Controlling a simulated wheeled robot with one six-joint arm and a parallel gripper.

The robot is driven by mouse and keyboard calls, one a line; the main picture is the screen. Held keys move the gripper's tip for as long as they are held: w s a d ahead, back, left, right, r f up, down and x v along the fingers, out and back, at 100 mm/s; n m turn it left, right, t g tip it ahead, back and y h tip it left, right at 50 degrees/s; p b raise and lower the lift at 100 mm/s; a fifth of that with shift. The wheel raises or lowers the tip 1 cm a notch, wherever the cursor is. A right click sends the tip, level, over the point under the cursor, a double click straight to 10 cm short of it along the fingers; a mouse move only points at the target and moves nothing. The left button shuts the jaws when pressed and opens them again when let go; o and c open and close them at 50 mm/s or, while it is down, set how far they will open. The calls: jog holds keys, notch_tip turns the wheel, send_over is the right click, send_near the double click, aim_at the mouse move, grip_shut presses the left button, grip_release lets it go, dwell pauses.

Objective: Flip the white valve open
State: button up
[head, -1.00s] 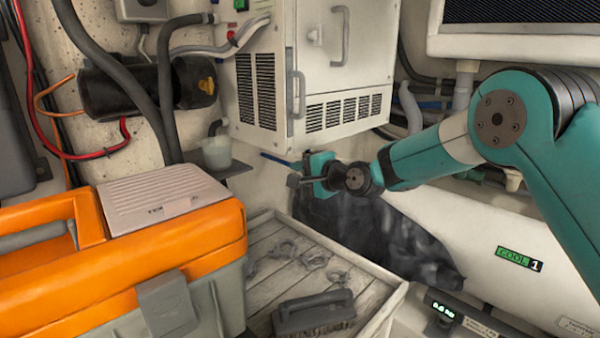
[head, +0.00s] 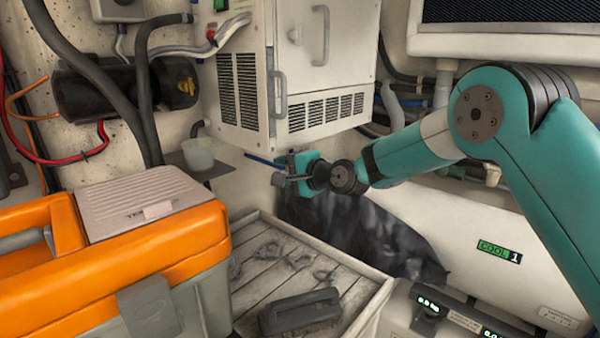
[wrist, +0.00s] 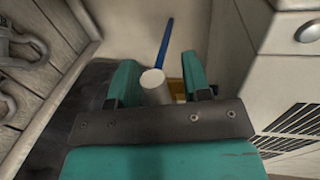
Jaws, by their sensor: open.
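In the wrist view a white cylindrical piece (wrist: 155,85), which looks like the white valve's handle, stands between my two teal fingers. My gripper (wrist: 162,88) is open around it, with the left finger apart from it; contact on the right is unclear. A blue lever (wrist: 164,42) sticks out just beyond, and a yellow part shows behind the white piece. In the head view my gripper (head: 292,173) is below the white cabinet, beside the blue lever (head: 264,160). The valve's body is mostly hidden by my gripper.
The white vented cabinet (head: 242,75) hangs just above my gripper. A slatted wooden tray (head: 345,310) with shackles and a brush (head: 300,312) lies below. An orange toolbox (head: 150,245) stands at the left. A cup (head: 198,154) sits on a small shelf.

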jog(key=b+v, duration=0.5)
jog(key=v, duration=1.2)
jog(key=shift+s+r, duration=0.1)
jog(key=s+a+f+n+g+h, duration=0.1)
jog(key=s+n+g, duration=0.25)
jog(key=s, duration=0.35)
jog(key=s+a+f+n+g+h, duration=0.1)
jog(key=s+n+g+h, duration=0.1)
jog(key=s+n, duration=0.45)
jog(key=s+d+f+n+g+h, duration=0.2)
jog(key=s+d, duration=0.1)
jog(key=s, duration=0.6)
jog(key=s+d+f+n+g+h, duration=0.2)
jog(key=s+d+f+n+g, duration=0.1)
jog(key=s, duration=0.7)
jog(key=shift+d+n+h, duration=0.3)
jog(key=shift+d, duration=0.3)
